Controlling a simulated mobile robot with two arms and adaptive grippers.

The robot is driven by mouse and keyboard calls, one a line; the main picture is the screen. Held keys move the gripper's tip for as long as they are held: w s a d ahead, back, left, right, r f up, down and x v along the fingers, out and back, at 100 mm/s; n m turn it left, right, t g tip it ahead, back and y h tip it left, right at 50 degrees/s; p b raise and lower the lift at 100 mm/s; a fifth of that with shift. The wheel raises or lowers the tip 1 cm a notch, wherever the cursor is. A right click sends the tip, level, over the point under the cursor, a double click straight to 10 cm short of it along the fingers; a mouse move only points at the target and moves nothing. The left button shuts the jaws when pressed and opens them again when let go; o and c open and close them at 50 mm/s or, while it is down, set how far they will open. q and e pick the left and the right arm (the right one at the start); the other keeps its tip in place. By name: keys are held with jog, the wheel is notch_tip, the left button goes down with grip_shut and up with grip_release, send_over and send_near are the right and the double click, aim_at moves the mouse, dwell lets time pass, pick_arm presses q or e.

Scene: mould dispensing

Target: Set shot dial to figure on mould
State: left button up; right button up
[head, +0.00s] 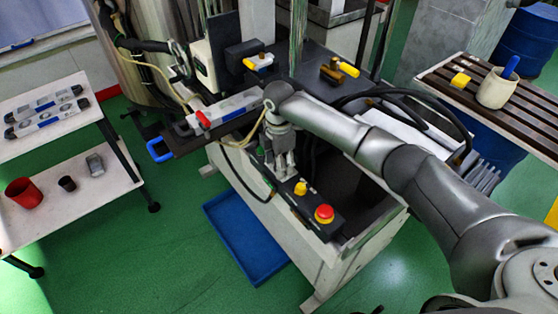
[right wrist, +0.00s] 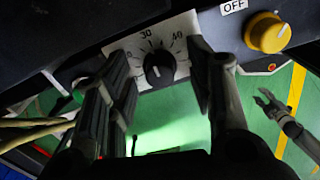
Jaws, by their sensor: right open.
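The shot dial (right wrist: 158,68) is a black knob on a white scale plate (right wrist: 184,28) in the right wrist view. The figures 30 and 40 are readable, and another to the left is partly cut off. A pale mark shows on the knob, but its exact reading is unclear. My right gripper (right wrist: 165,85) is open, its fingers on either side of the dial, apart from it. In the head view it (head: 283,168) points down at the control box; the dial is hidden there. A figure on a mould is not readable. My left gripper (right wrist: 264,98) appears small, with fingers apart, in the right wrist view.
A yellow knob (right wrist: 267,33) marked OFF is beside the dial. The control box (head: 318,222) also carries a red button (head: 324,213). A blue tray (head: 240,240) lies on the floor. A white shelf cart (head: 110,190) stands left; a slatted bench (head: 470,75) stands right.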

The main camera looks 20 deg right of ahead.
jog(key=shift+c, duration=0.3)
jog(key=c, duration=1)
jog(key=shift+r+m+p, duration=0.2)
jog(key=shift+m+p, duration=0.6)
jog(key=shift+p, duration=0.35)
jog(key=m+p, duration=0.3)
jog(key=shift+p, duration=0.3)
jog(key=m+p, duration=0.2)
jog(key=m, duration=0.1)
jog(key=shift+f+m+p, duration=0.1)
jog(key=shift+m+p, duration=0.55)
jog(key=shift+m, duration=0.35)
jog(key=shift+w, duration=0.1)
